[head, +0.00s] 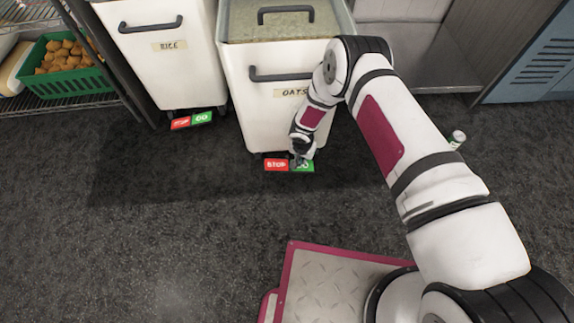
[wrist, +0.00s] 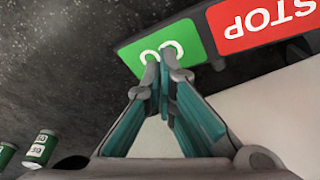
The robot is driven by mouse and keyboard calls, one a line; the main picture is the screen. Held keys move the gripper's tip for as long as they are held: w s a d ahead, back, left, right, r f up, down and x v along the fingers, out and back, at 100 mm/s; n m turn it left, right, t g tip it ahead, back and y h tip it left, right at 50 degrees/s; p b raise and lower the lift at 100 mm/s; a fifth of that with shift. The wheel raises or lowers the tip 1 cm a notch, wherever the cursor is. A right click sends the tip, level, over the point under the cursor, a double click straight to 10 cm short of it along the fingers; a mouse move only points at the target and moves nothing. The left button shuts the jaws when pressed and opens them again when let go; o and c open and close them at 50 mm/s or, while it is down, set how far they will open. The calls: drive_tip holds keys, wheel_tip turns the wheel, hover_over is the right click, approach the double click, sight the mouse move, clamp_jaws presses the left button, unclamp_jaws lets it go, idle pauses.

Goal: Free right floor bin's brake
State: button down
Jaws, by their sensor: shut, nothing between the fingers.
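The right floor bin (head: 270,110) is white, labelled OATS, with a dark front handle and a lid that has its own handle. At its foot is a brake pedal with a red STOP half (head: 276,165) and a green GO half (head: 307,166). In the wrist view the STOP half (wrist: 262,22) is at upper right and the GO half (wrist: 190,38) beside it. My gripper (head: 301,158) is shut and empty, pointing down at the GO half. Its fingertips (wrist: 163,72) overlap the lower edge of the green; I cannot tell whether they touch it.
The left bin (head: 165,70), labelled RICE, has its own red and green pedal (head: 191,120). A wire shelf with a green basket (head: 70,85) stands at far left. A small can (head: 457,138) is right of my arm. The dark floor in front is clear.

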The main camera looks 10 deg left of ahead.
drive_tip(key=shift+r+p, duration=1.65)
drive_tip(key=shift+r, duration=1.25)
drive_tip(key=shift+s, duration=0.1)
